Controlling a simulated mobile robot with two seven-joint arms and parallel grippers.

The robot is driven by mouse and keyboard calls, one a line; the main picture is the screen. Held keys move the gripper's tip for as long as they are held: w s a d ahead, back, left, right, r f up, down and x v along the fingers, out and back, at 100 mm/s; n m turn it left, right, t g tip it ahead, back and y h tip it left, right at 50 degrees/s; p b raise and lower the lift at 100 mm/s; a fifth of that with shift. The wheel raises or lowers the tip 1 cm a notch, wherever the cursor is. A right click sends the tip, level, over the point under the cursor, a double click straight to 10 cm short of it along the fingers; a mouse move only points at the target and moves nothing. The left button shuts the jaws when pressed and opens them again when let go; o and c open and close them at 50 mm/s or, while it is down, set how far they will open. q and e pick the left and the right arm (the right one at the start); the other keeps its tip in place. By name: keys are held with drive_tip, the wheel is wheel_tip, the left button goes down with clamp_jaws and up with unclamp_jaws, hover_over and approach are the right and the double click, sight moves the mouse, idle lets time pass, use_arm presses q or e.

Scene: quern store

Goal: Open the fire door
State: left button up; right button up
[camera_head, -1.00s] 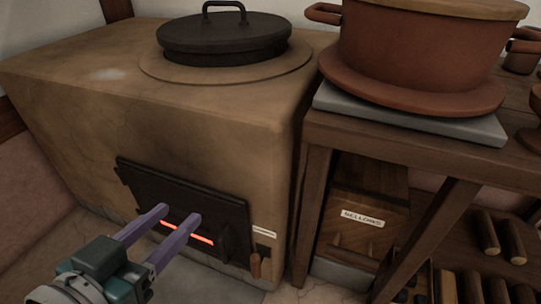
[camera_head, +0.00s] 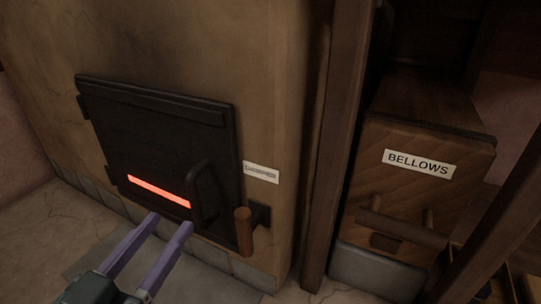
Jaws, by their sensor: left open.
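The fire door (camera_head: 150,130) is a dark metal panel on the front of the clay stove, with hinges on its left edge. It looks shut. A red glow shows through a slot (camera_head: 158,191) low in it. Its dark curved handle (camera_head: 203,193) stands out near the door's right edge. My left gripper (camera_head: 168,224) is open and empty, with two purple fingers in front of the lower edge of the door. The fingertips are below and left of the handle, and appear apart from it. My right gripper is not in view.
A damper label (camera_head: 261,173) and a wooden-handled lever (camera_head: 244,231) are right of the door. Floor shows at lower left.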

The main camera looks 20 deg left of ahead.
sight(191, 196)
use_arm(q)
drive_tip(key=w+b, duration=0.1)
drive_tip(key=w, duration=0.1)
drive_tip(key=w+b, duration=0.1)
drive_tip(key=w, duration=0.2)
drive_tip(key=w+a+b, duration=0.1)
drive_tip(key=w, duration=0.1)
drive_tip(key=shift+w+f+b, duration=0.1)
drive_tip(key=shift+w+b, duration=0.15)
drive_tip(key=shift+b, duration=0.15)
drive_tip(key=shift+w, duration=0.35)
drive_tip(key=shift+c, duration=0.3)
clamp_jaws()
